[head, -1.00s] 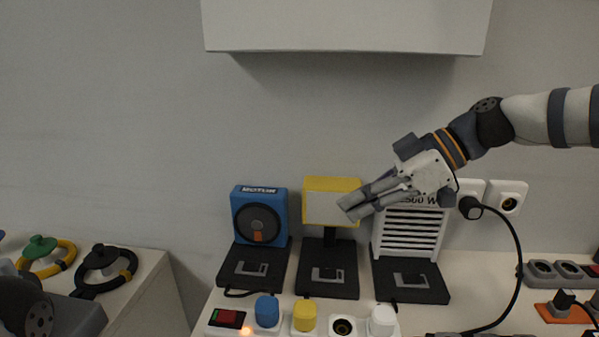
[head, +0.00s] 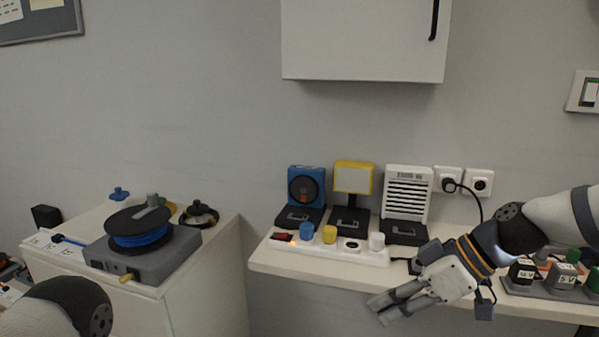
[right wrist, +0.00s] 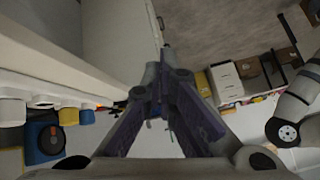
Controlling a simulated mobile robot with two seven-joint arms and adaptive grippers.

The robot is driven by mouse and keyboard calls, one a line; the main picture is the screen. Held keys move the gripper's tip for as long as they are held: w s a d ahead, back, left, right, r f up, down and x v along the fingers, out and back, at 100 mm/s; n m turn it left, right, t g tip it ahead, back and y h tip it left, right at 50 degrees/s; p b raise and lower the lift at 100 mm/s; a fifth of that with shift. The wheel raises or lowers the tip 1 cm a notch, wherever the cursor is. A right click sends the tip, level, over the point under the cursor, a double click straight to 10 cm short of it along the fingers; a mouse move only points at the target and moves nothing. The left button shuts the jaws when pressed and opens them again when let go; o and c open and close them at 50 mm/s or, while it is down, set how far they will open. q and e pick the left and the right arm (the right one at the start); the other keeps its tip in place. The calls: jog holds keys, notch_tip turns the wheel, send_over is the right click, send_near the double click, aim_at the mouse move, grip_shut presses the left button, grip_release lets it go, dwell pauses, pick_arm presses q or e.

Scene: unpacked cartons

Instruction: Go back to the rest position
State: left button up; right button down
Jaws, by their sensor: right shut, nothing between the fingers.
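My right gripper (head: 392,308) is shut and empty in the head view. It hangs in front of the shelf's front edge, below the level of the power strip, pointing to the lower left. In the right wrist view its fingers (right wrist: 162,80) converge at the tips with nothing held. My left arm shows only as a dark rounded link at the lower left of the head view; the left gripper is out of view.
The white shelf (head: 300,267) carries a power strip (head: 340,252), a blue motor unit (head: 306,187), a yellow lamp (head: 352,178) and a white heater (head: 407,194). A cabinet (head: 365,40) hangs above. A side counter at left holds a blue cable reel (head: 140,238).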

jog(key=s+f+m+g+h, duration=0.1)
jog(key=s+f+m+h, duration=0.15)
jog(key=s+f, duration=0.55)
jog(key=s+f+m+g+h, duration=0.1)
jog(key=s+f+m, duration=0.3)
jog(key=f, duration=0.7)
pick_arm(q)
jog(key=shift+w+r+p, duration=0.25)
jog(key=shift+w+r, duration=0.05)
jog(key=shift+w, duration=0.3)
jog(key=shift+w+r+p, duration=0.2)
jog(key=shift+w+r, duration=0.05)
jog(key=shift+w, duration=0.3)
pick_arm(e)
jog(key=s+d+f+m+h, duration=0.1)
jog(key=s+d+f, duration=0.1)
jog(key=s, duration=0.7)
jog(key=s+d+f+m+g+h, duration=0.1)
jog(key=s+d+f+m+h, duration=0.1)
jog(key=s, duration=0.7)
jog(key=s+d+f+m+g+h, duration=0.1)
jog(key=s+d, duration=0.3)
jog(key=s, duration=0.4)
jog(key=shift+s+d+f+m+h, duration=0.15)
jog(key=shift+s+f+m+h, duration=0.3)
jog(key=shift+f+m, duration=0.35)
jog(key=shift+w+f, duration=0.1)
